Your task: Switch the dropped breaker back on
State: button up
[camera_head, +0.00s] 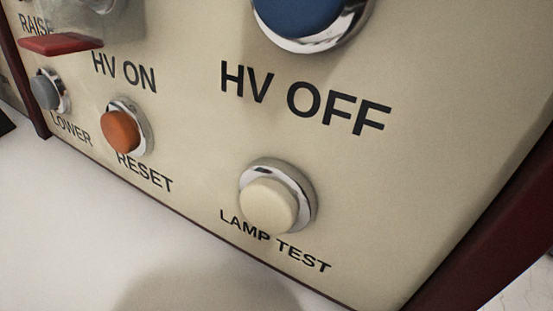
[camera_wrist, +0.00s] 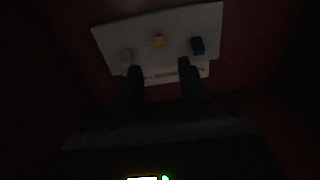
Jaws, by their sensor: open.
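I cannot tell which part is the breaker, or whether any is dropped. A second pale strip (camera_wrist: 160,79) with small unclear marks lies just below the plate. My gripper (camera_wrist: 158,65) is open, with nothing visible between its fingers. Its fingertips overlap the plate's lower edge in the picture, the right one below the blue block. Contact cannot be told. The head view does not show the gripper.
The head view shows a cream panel (camera_head: 420,60) with a blue HV OFF button (camera_head: 297,15), a cream LAMP TEST button (camera_head: 268,206), an orange RESET button (camera_head: 119,132) and a grey LOWER button (camera_head: 45,92). A red flap (camera_head: 60,43) sits near HV ON. A white surface (camera_head: 80,230) lies below.

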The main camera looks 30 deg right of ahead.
jog(key=x, duration=0.7)
jog(key=shift+w+d+b, duration=0.15)
jog(key=shift+d+b, duration=0.15)
jog(key=shift+b, duration=0.15)
grip_shut()
